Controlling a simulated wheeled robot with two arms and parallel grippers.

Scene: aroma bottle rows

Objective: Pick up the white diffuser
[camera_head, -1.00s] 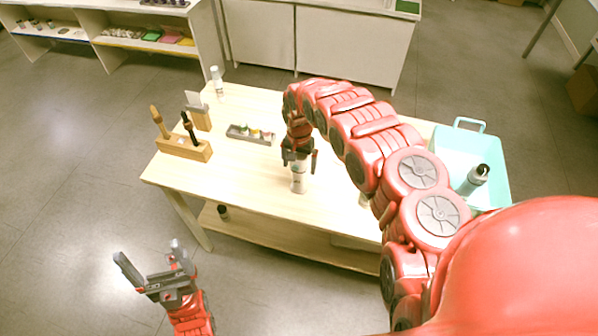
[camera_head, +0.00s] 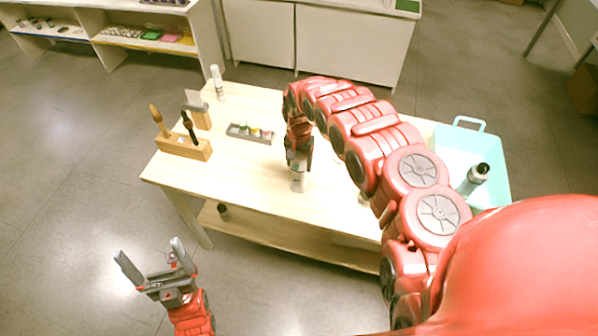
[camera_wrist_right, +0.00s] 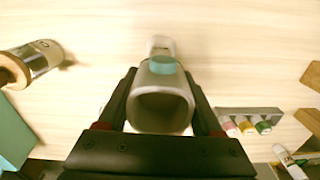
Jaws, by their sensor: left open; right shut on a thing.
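The white diffuser (camera_head: 299,184) is upright at the middle of the wooden table, partly covered by my right gripper (camera_head: 299,164). In the right wrist view the white diffuser (camera_wrist_right: 160,108) shows a hollow grey-white opening and a teal patch, between the two dark fingers of my right gripper (camera_wrist_right: 162,84). Those fingers are shut on its sides. I cannot tell whether its base touches the table. My left gripper (camera_head: 148,254) is open and empty, over the floor in front of the table's left end.
A teal crate (camera_head: 500,178) holding a dark-capped bottle (camera_head: 474,179) is at the right. A jar tray (camera_head: 249,134), a wooden block with brushes (camera_head: 190,150) and a white bottle (camera_head: 217,83) stand left and back.

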